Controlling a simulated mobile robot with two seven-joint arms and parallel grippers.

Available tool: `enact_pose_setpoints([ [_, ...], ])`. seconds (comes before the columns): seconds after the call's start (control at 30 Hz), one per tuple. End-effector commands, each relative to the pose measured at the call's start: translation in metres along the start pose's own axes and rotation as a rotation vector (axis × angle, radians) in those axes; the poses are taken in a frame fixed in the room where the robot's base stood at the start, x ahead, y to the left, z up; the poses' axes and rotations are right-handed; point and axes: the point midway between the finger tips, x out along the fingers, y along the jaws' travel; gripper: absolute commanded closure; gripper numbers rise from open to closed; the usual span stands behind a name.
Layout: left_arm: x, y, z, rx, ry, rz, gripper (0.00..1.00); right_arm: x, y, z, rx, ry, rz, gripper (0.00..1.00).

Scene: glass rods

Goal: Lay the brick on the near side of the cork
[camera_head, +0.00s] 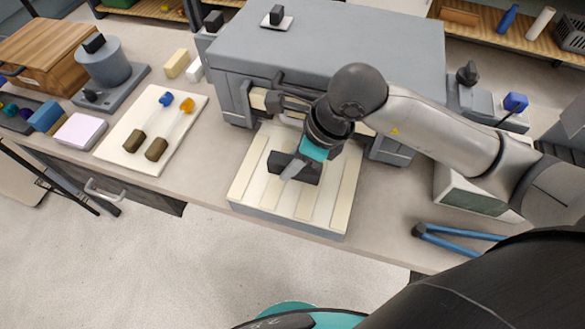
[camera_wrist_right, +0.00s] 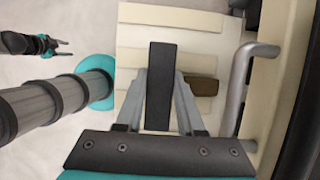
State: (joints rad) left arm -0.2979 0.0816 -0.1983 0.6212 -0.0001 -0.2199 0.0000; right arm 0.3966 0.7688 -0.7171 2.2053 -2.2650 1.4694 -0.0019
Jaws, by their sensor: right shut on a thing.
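My right gripper (camera_head: 289,176) is over the slatted cream board in front of the grey furnace. In the right wrist view it (camera_wrist_right: 160,70) is shut on a long dark grey bar, which I take to be the brick (camera_wrist_right: 160,88). A brown block, apparently the cork (camera_wrist_right: 205,87), lies on the slats on the furnace side of the held bar, partly hidden by a finger. In the head view, my gripper hides it. I cannot tell whether the bar touches the slats. My left gripper (camera_wrist_right: 64,48) is small in the right wrist view, with its fingers apart and empty.
The furnace (camera_head: 330,40) and its handle stand close behind the slatted board (camera_head: 240,190). A white board (camera_head: 115,150) at left holds two brown-handled rods. Blue tongs (camera_head: 460,242) lie at right, near the counter's front edge. The counter between the boards is clear.

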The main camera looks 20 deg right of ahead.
Motion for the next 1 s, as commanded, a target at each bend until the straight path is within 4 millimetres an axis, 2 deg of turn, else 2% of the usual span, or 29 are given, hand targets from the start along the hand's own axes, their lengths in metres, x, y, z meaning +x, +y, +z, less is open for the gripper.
enact_pose_setpoints([
  [0.1, 0.003, 0.001, 0.002, 0.0, -0.002, 0.001, 0.5, 0.02, 0.001, -0.009, 0.003, 0.002, 0.003, 1.0],
  [0.17, 0.004, 0.001, 0.002, 0.001, -0.002, 0.001, 0.5, 0.025, 0.001, -0.011, 0.002, 0.001, 0.002, 1.0],
  [0.43, 0.004, 0.001, 0.002, 0.001, -0.003, 0.002, 0.5, 0.026, 0.0, -0.011, -0.001, -0.001, 0.0, 1.0],
  [0.7, 0.013, 0.002, 0.003, 0.002, -0.003, 0.003, 0.5, 0.034, 0.0, -0.014, 0.0, 0.0, 0.001, 1.0],
  [0.73, 0.012, 0.002, 0.003, 0.002, -0.003, 0.003, 0.5, 0.034, 0.0, -0.014, 0.0, 0.001, 0.001, 0.61],
  [0.83, 0.011, 0.003, 0.003, 0.002, -0.003, 0.004, 0.5, 0.033, 0.0, -0.014, 0.0, 0.001, 0.001, 0.5],
  [1.0, 0.011, 0.003, 0.003, 0.002, -0.003, 0.004, 0.5, 0.033, 0.0, -0.014, 0.0, 0.001, 0.001, 0.5],
])
